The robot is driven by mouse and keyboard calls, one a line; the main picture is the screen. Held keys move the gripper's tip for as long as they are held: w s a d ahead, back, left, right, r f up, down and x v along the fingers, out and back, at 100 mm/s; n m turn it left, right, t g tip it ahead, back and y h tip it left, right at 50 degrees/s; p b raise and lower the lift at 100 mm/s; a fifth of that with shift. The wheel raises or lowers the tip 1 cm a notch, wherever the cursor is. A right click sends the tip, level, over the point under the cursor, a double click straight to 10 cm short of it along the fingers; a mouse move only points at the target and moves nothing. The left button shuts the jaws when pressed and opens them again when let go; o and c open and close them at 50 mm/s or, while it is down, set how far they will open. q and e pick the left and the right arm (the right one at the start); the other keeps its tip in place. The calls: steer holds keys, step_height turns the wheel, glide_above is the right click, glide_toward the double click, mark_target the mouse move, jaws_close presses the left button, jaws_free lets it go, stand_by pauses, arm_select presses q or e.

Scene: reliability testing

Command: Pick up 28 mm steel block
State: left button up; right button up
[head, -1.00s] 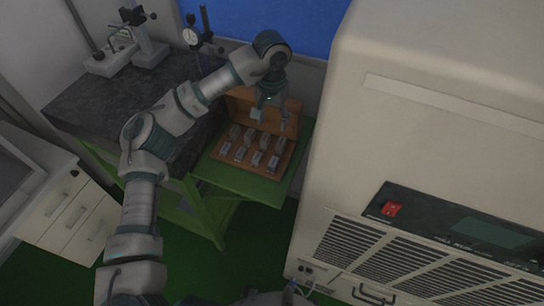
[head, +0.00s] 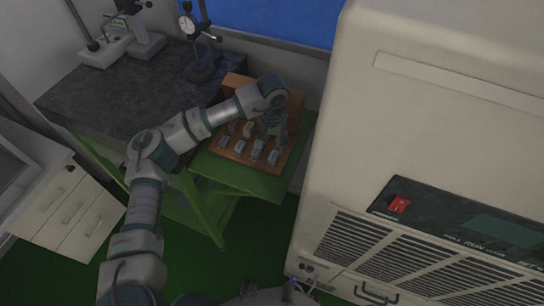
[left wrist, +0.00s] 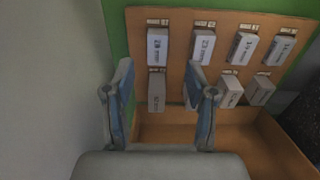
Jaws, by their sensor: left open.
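Several grey steel blocks stand in two rows in a brown wooden tray (head: 230,153). In the left wrist view one block (left wrist: 203,46) has a number that may read 28, but the print is too small to be sure. My left gripper (head: 272,138) points down over the tray's right part and hides some blocks in the head view. In the left wrist view its fingers (left wrist: 160,70) are apart and empty. A block (left wrist: 156,92) shows between them, and another is partly behind the right finger. I cannot tell whether any finger touches a block. My right gripper is not in view.
The tray lies on a green shelf (head: 238,181) beside a dark stone table (head: 120,100) with gauge stands (head: 190,30). A large beige machine (head: 430,130) rises close on the right. White drawers (head: 75,220) stand at left.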

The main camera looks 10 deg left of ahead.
mark_target(274, 155)
arm_select(q)
steer(key=shift+d+f, duration=0.15)
steer(key=shift+f, duration=0.1)
steer(key=f, duration=0.4)
steer(key=shift+d+f+p, duration=0.15)
steer(key=shift+d+p, duration=0.15)
steer(key=shift+p, duration=0.1)
steer(key=shift+w+a+f, duration=0.1)
steer(key=shift+f, duration=0.2)
steer(key=shift+a, duration=0.3)
steer(key=shift+c, duration=1.2)
steer(key=c, duration=0.8)
jaws_close()
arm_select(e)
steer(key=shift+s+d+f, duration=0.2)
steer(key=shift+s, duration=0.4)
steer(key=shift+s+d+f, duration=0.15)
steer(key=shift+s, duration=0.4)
